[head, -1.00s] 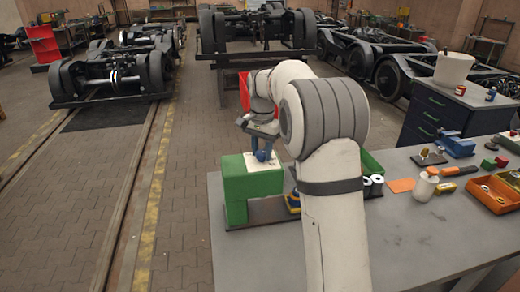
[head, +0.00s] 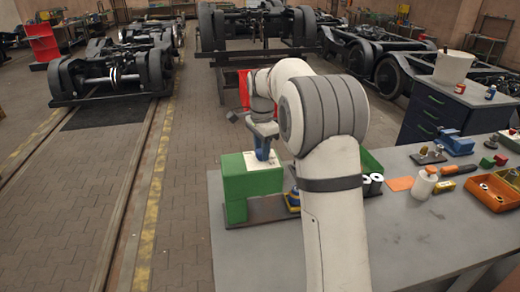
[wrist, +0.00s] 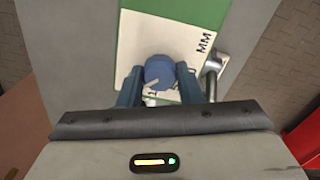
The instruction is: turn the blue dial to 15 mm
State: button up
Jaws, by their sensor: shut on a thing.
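The blue dial (wrist: 159,70) sits on a white scale plate (wrist: 150,35) on the green block (head: 250,182). My gripper (wrist: 160,76) has one blue finger on each side of the dial and is shut on it. In the head view my gripper (head: 263,150) points down at the plate, and its fingers blend with the dial there. A pale pointer on the dial points toward the lower left in the wrist view. The letters MM show on the plate, but I cannot read the scale numbers or the dial's setting.
A metal rod-like part (wrist: 211,75) stands just right of the gripper in the wrist view. The bench's front middle is clear.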

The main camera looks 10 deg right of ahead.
jog(key=o, duration=1)
jog(key=shift+r+b, duration=0.5)
jog(key=shift+r, duration=3.4)
